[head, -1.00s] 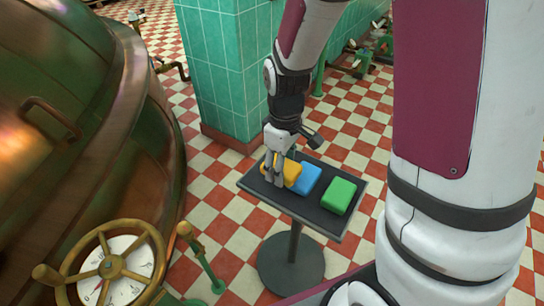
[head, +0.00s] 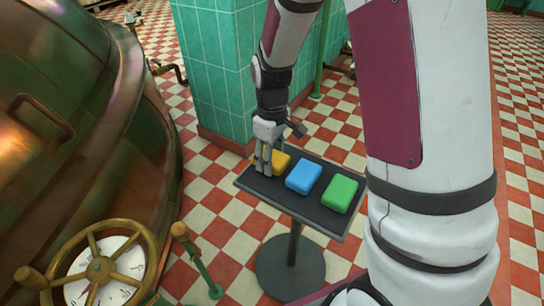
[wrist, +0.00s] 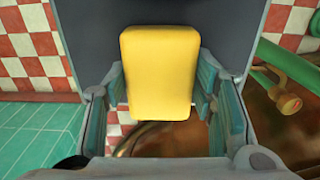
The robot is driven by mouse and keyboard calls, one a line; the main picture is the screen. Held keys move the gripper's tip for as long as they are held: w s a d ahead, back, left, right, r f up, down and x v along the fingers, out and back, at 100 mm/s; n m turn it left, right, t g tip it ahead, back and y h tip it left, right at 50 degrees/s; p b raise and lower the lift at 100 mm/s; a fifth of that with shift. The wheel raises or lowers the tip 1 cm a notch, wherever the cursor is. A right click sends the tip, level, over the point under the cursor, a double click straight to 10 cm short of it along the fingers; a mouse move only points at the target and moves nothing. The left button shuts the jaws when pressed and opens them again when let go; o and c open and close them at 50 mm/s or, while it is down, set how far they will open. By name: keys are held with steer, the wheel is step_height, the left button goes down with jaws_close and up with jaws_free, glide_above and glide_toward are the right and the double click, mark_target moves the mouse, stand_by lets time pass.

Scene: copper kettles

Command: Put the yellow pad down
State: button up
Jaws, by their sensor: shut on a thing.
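My gripper (head: 263,168) points down at the left end of the small dark tray stand (head: 311,213) and is shut on the yellow pad (head: 281,161). In the wrist view the yellow pad (wrist: 158,72) sits between the two teal-padded fingers, and its near part reaches past the tray's edge in the picture. I cannot tell whether its underside touches the tray. The fingers hide part of the pad in the head view.
A blue pad (head: 304,177) and a green pad (head: 340,193) lie on the tray to the right of the yellow one. A green tiled pillar (head: 216,75) stands behind. A copper kettle (head: 90,130) and a brass handwheel (head: 100,268) are at the left.

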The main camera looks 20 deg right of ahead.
steer(key=shift+f, duration=0.15)
steer(key=o, duration=1.1)
steer(key=s+r+m+p, duration=0.1)
steer(key=s+r+p, duration=0.15)
steer(key=r, duration=0.65)
steer(key=s+r+p, duration=0.2)
steer(key=s+r, duration=0.1)
steer(key=r, duration=0.6)
steer(key=s+r+m, duration=0.3)
steer(key=s, duration=1)
steer(key=s+r+m, duration=0.3)
steer(key=s, duration=1)
steer(key=shift+s+a+r, duration=0.15)
steer(key=shift+s+r, duration=0.1)
steer(key=shift+r, duration=0.1)
